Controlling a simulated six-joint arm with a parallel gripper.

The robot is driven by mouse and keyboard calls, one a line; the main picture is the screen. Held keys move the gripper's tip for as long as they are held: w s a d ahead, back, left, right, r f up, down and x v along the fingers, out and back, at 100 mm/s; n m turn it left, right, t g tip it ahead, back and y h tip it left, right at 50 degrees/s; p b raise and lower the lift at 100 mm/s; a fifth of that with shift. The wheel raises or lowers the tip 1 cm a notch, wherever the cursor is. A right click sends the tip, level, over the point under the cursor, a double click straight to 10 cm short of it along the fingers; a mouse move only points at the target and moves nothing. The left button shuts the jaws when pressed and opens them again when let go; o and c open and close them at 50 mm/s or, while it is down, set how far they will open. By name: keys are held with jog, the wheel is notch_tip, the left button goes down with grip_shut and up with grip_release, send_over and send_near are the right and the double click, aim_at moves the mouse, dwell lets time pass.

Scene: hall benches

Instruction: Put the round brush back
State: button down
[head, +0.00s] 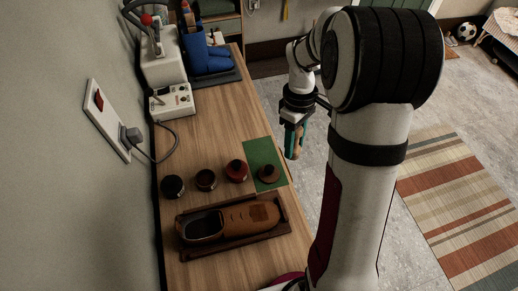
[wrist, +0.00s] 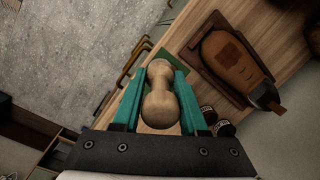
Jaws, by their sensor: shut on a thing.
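My gripper (head: 294,148) has teal fingers and hangs over the floor, just right of the bench edge. In the wrist view my gripper (wrist: 159,78) is shut on a pale wooden piece with a rounded, waisted shape (wrist: 160,105), apparently the round brush; no bristles show. In the head view only a tan sliver of it shows between the fingers. A green mat (head: 256,150) lies on the bench to the left of the gripper.
Three round tins or pots, dark (head: 173,187), brown (head: 206,180) and red-topped (head: 236,171), stand in a row left of the mat. A brown shoe (head: 240,218) lies in a dark tray (head: 285,229) nearer.

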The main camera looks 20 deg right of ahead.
jog(key=w+d+f+n+t, duration=0.1)
jog(key=w+d+n, duration=0.1)
jog(key=w+d, duration=0.25)
jog(key=w+a+f, duration=0.2)
jog(key=a, duration=0.1)
jog(key=w+a+f, duration=0.2)
jog(key=a, duration=0.1)
jog(key=w+a+f, duration=0.2)
jog(key=w+a, duration=0.1)
jog(key=shift+a+f, duration=0.15)
jog(key=shift+a, duration=0.05)
jog(key=shift+w+a+f, duration=0.1)
jog(key=shift+f, duration=1)
jog(key=shift+w+a+f, duration=0.1)
jog(key=shift+f, duration=0.95)
jog(key=shift+f, duration=0.1)
jog(key=shift+c, duration=2.2)
grip_release()
